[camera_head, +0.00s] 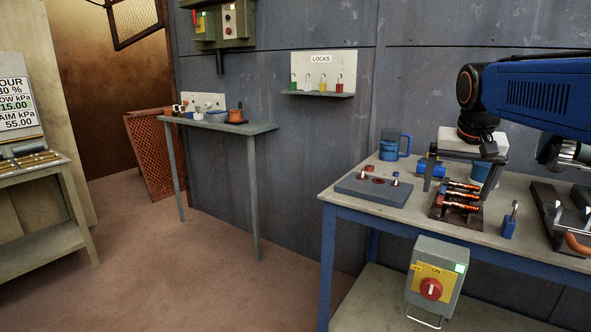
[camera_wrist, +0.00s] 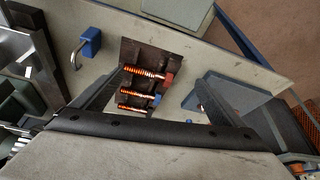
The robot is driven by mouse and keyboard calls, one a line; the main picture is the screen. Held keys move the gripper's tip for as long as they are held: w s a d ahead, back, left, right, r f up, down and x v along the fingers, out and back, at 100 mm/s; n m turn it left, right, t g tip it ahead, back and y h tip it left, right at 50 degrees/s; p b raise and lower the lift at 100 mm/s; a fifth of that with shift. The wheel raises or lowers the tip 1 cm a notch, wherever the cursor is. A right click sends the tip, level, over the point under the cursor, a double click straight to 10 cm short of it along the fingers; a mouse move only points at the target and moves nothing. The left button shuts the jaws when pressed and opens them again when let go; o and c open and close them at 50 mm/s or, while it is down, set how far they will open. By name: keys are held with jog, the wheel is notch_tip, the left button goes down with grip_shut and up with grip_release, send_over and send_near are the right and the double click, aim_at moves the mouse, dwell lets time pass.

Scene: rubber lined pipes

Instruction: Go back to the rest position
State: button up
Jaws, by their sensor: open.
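My gripper (camera_head: 459,187) hangs over the workbench (camera_head: 345,192) at the right of the head view, pointing down. In the wrist view its two dark fingers (camera_wrist: 160,80) are spread wide with nothing between them. Below and between them is a dark rack (camera_wrist: 128,52) holding several copper-coloured coiled pieces with red and blue ends. The same rack (camera_head: 444,211) shows in the head view, on the bench under the gripper. The fingers look clear of the rack, but the exact height is hard to tell.
Near the gripper are a grey block with knobs (camera_head: 370,192), a blue mug (camera_head: 388,149) and a blue padlock (camera_head: 508,229). A dark fixture (camera_head: 545,215) stands at right. A switch box (camera_head: 437,275) hangs on the bench front. The floor (camera_head: 180,285) at left is open.

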jog(key=s+a+f+n+y, duration=0.1)
jog(key=s+a+f, duration=0.3)
jog(key=s+f, duration=0.6)
jog(key=s+a+f+n, duration=0.3)
jog(key=s+a+f, duration=0.2)
jog(key=s+f, duration=0.5)
jog(key=s, duration=0.4)
jog(key=shift+s+f+n+t+y, duration=0.3)
jog(key=shift+s+f+t+y, duration=0.1)
